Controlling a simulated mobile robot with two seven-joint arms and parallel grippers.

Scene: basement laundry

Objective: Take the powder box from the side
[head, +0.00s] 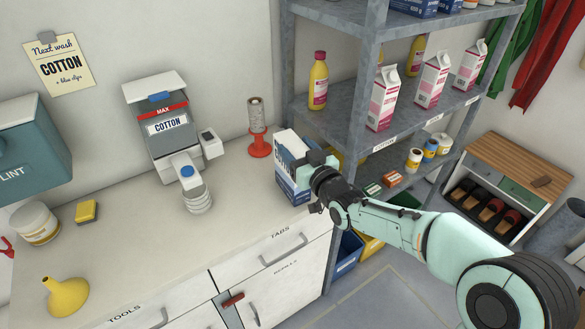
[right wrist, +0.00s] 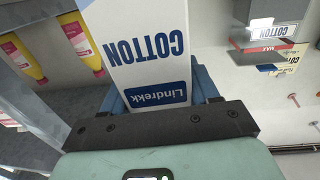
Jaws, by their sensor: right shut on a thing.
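The powder box (head: 291,153) is white and blue and stands upright at the right end of the counter, beside the grey shelf. In the right wrist view the powder box (right wrist: 140,50) reads "COTTON" and "Lindrekk" upside down. My right gripper (head: 312,172) reaches it from the right side and is shut on it. In the right wrist view my right gripper (right wrist: 160,108) has its blue-grey fingers on either side of the box. I cannot tell whether the box touches the counter. My left gripper is not in view.
A red stand with a spool (head: 258,128) is just left of the box. A grey COTTON dispenser (head: 166,125) stands further left, with a yellow funnel (head: 66,297) at the front. The shelf (head: 335,109) holds bottles and cartons close behind my arm. The counter middle (head: 120,225) is clear.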

